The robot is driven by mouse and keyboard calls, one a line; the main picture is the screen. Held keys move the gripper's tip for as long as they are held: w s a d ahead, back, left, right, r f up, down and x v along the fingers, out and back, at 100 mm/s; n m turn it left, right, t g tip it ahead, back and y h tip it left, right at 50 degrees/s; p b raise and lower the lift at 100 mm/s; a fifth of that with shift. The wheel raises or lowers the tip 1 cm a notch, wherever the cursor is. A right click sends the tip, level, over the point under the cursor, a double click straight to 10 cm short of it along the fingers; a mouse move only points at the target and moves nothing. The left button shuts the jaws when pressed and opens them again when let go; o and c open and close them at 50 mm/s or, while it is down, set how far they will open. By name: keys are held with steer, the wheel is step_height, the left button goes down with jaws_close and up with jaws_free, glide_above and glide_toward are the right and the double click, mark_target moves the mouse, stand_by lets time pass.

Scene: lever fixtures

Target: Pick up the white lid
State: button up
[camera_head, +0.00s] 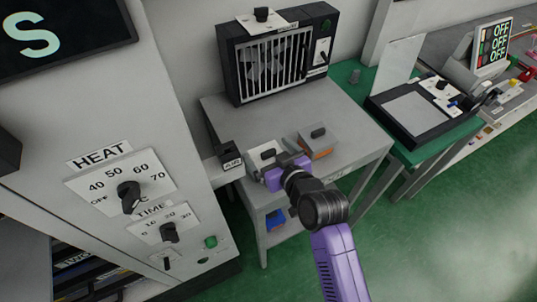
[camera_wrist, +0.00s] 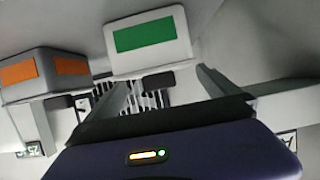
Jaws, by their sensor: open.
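The white lid (camera_head: 257,160) with a dark handle is at the near left of the grey table in the head view, partly hidden by my gripper (camera_head: 268,169). In the wrist view a white piece with a green label (camera_wrist: 150,37) appears to be the same unit, with its dark handle (camera_wrist: 158,80) below. My gripper (camera_wrist: 162,80) is open, its two fingers on either side of that handle. I cannot tell whether they touch it. A grey box with orange labels (camera_head: 322,152) and a dark handle stands to the right in the head view; it also shows in the wrist view (camera_wrist: 42,75).
A dark fan unit (camera_head: 272,58) with a white grille stands at the table's back. A block marked AIR (camera_head: 231,160) is left of the lid. The control panel with HEAT and TIME knobs (camera_head: 130,197) rises at left. The table's (camera_head: 350,117) right side is bare.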

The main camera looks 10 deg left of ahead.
steer(key=shift+c, duration=0.4)
steer(key=c, duration=1.2)
steer(key=shift+r, duration=0.1)
steer(key=shift+c, duration=0.2)
